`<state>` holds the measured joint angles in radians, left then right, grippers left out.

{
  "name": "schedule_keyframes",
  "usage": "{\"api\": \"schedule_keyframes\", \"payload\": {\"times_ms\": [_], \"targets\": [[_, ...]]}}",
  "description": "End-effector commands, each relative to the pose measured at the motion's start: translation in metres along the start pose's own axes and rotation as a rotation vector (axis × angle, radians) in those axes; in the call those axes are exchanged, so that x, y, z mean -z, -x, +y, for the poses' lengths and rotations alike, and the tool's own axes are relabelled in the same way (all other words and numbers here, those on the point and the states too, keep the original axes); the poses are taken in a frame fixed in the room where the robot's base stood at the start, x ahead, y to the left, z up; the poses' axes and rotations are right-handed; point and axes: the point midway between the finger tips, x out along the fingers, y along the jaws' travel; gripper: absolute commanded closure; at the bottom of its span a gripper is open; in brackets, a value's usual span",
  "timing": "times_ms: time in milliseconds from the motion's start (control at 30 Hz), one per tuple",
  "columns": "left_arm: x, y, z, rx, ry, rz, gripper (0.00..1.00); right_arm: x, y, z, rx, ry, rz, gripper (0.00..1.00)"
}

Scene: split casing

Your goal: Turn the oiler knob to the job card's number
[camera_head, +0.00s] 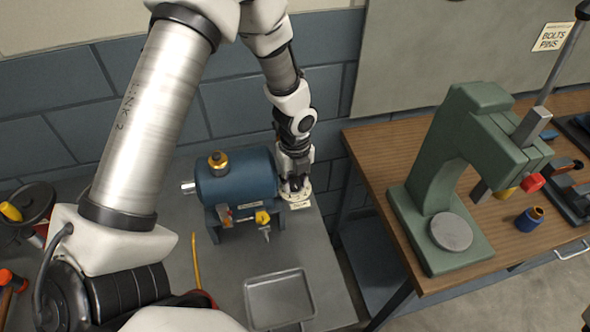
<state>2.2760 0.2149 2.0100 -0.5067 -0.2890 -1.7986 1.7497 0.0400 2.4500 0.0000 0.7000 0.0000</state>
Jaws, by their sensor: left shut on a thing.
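A blue motor-like casing (235,177) lies on the grey bench, with a brass cap (218,160) on top. My left gripper (296,187) points down at the casing's right end, over a cream dial plate (300,196). It is shut on what appears to be the oiler knob, which the fingers mostly hide. The dial's numbers are too small to read. A small pale card (300,205) lies just in front of the dial; its writing cannot be read, and I cannot tell if it is the job card. My right gripper is not in view.
An empty grey tray (278,299) and a yellow rod (196,262) lie in front of the casing. A yellow-handled part (263,218) is at the casing's front. A green press (448,170) stands on the wooden bench (381,148) to the right, across a gap.

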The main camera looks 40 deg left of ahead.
Motion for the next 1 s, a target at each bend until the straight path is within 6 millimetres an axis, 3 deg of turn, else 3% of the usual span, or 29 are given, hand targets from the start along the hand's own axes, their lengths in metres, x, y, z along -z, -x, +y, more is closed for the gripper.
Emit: {"api": "schedule_keyframes", "payload": {"times_ms": [33,67,467,800,1000], "targets": [[0.000,-0.001,0.000,-0.001,0.000,0.001,1.00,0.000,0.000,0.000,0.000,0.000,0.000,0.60],[0.000,-0.001,0.000,-0.001,0.001,0.001,0.55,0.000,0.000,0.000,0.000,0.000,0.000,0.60],[-0.001,0.008,-0.001,0.002,0.002,-0.001,0.55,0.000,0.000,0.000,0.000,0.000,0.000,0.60],[-0.001,0.087,-0.001,0.004,0.003,-0.001,0.55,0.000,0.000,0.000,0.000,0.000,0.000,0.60],[-0.001,0.116,-0.001,0.001,0.002,0.000,0.55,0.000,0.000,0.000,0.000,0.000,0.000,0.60]]}}
